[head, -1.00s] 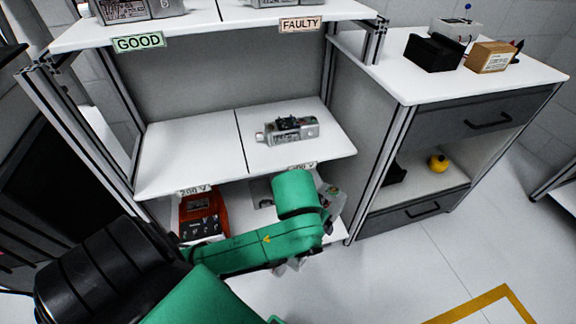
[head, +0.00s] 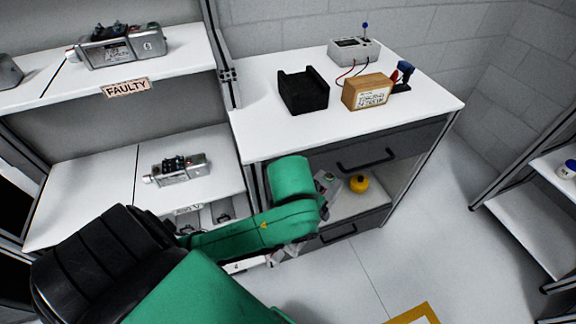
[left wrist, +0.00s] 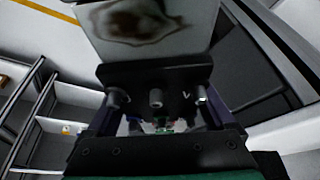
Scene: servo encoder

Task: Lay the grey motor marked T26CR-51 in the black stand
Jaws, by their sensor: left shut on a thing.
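The black stand (head: 303,92) is on the white top of the cabinet at the right, open upward and empty. My left gripper (left wrist: 158,112) is shut on a grey motor, whose pale, dark-smudged face (left wrist: 150,28) fills the top of the left wrist view. In the head view a bit of the held motor (head: 326,184) shows beside my green arm, in front of the cabinet and below its top. My arm hides the rest of it and most of the gripper. I cannot read its marking. My right gripper is not in view.
A tan labelled box (head: 368,92) stands close right of the stand, with a white device (head: 354,49) behind. Other grey motors lie on the FAULTY shelf (head: 122,46) and the middle shelf (head: 180,170). A yellow object (head: 358,183) sits inside the cabinet. The cabinet top's front left is clear.

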